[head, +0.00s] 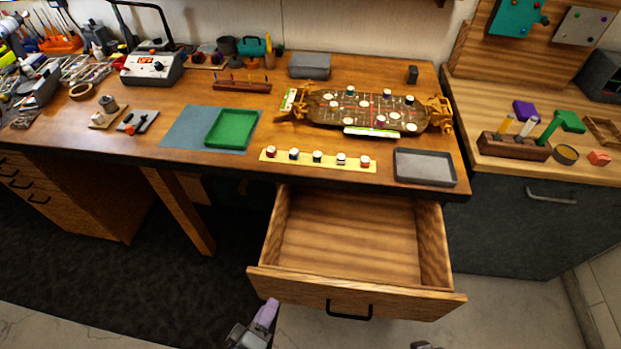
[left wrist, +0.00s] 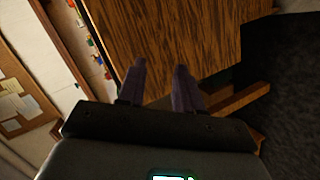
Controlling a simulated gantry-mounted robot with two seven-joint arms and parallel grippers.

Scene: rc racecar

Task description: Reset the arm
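My left gripper (head: 265,312) has purple fingers and shows at the bottom of the head view, near the front left corner of the open drawer. It is clear of the table. In the left wrist view its two fingers (left wrist: 159,78) stand apart with nothing between them. A small grey piece at the bottom edge of the head view seems to be part of my right arm; its fingers do not show.
The wooden drawer (head: 350,245) is pulled out and empty. On the workbench (head: 290,105) are the racecar chassis (head: 340,112), a yellow strip (head: 318,160) with several small parts, a grey tray (head: 425,167) and a green tray (head: 231,128). Dark floor lies left of the drawer.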

